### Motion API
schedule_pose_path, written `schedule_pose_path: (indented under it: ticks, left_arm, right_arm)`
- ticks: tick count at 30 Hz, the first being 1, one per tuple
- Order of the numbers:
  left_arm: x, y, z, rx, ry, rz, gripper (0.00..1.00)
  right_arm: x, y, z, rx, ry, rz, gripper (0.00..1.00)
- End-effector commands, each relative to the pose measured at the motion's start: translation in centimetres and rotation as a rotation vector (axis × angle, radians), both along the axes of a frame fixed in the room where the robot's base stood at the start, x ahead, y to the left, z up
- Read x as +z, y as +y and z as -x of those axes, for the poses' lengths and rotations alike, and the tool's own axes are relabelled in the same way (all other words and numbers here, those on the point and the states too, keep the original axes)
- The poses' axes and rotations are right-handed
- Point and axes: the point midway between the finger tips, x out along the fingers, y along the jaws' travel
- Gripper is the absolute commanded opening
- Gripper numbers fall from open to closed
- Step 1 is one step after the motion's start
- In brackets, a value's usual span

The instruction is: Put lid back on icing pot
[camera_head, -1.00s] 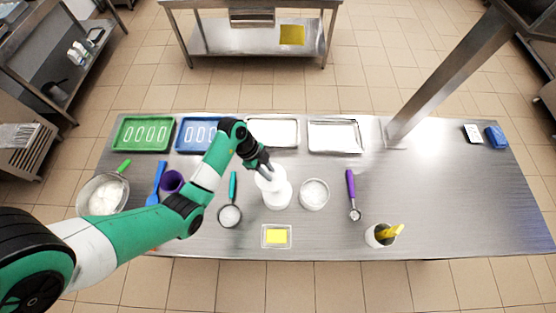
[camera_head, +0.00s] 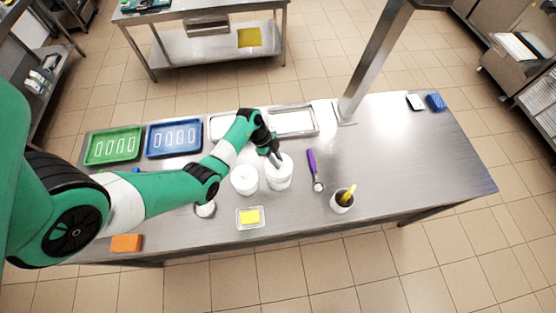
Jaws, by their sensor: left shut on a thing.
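My left gripper (camera_head: 276,160) is shut on a white lid (camera_head: 284,163) at the right-hand white pot (camera_head: 279,181). The lid covers the pot's mouth in this view; I cannot tell whether it touches the rim. A second white tub (camera_head: 244,181) stands just to the left, below my forearm. White lid and white pot blend together, so their edges are hard to separate. My right gripper is not in view.
A clear tray with a yellow block (camera_head: 250,217) lies in front. A purple-handled scoop (camera_head: 314,170) and a white cup with a yellow tool (camera_head: 343,200) stand to the right. Green (camera_head: 114,146) and blue (camera_head: 174,138) trays lie back left.

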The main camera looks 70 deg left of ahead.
Motion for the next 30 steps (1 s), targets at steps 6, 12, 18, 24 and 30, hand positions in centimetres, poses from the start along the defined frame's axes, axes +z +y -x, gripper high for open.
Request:
schedule_pose_path:
  ticks: [6, 12, 18, 24, 30]
  left_arm:
    - [-2.5, 0.0, 0.0, -0.001, -0.001, -0.001, 0.00]
    - [-4.1, 0.0, 0.0, 0.000, 0.001, 0.001, 0.00]
    - [-5.3, 0.0, 0.0, 0.000, 0.000, 0.000, 0.00]
    - [-5.4, 0.0, 0.0, 0.000, 0.000, 0.000, 0.00]
    - [-5.4, 0.0, 0.0, 0.000, 0.000, 0.000, 0.00]
  right_arm:
    - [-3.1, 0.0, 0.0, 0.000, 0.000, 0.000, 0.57]
    - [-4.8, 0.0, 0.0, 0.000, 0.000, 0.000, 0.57]
    - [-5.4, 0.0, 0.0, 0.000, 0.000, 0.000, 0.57]
    - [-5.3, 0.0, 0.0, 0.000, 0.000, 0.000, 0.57]
    - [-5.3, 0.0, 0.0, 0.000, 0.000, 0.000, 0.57]
